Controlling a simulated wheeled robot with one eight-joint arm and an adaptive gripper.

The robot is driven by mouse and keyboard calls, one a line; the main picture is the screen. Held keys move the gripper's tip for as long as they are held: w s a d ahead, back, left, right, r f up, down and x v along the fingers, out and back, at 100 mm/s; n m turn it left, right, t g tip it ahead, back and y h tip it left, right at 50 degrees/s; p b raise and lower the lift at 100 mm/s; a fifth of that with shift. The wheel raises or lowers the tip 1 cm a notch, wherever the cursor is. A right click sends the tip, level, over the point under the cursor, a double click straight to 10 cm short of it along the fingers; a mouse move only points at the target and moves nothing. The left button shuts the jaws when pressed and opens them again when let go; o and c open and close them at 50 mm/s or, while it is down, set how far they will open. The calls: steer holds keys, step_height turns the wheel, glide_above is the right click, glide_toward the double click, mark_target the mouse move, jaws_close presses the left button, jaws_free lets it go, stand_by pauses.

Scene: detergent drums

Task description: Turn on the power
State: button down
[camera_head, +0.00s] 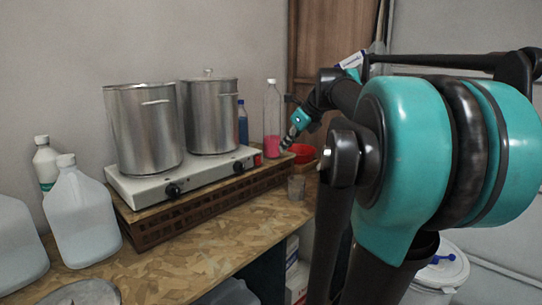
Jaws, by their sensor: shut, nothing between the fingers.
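A white double hot plate (205,172) stands on a brown slatted crate on the wooden counter. Its front face has two black knobs, a left knob (173,190) and a right knob (238,166). A small red power switch (257,160) sits at the right end of that face. My gripper (287,143) is small in view, shut and empty, just right of and slightly above the red switch. I cannot tell whether its tip touches the hot plate. Whether the switch is on or off is too small to tell.
Two steel pots, a left pot (145,128) and a right pot (211,115), stand on the hot plate. A bottle with pink liquid (272,125), a red bowl (302,153) and a small cup (296,188) are near my gripper. White jugs (82,215) stand at left. The front counter is mostly clear.

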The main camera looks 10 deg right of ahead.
mark_target(258, 160)
steer(key=shift+w+a+r+x, duration=0.2)
steer(key=shift+w+r+x, duration=0.1)
steer(key=shift+x, duration=1.75)
steer(key=shift+w+a+r+x, duration=0.25)
steer(key=shift+x, duration=1.8)
steer(key=shift+w+a+r+x, duration=0.2)
steer(key=shift+w+r+x, duration=0.1)
steer(key=shift+x, duration=1.75)
steer(key=shift+w+a, duration=0.1)
steer(key=shift+w+a+f, duration=0.1)
steer(key=shift+w+f, duration=0.05)
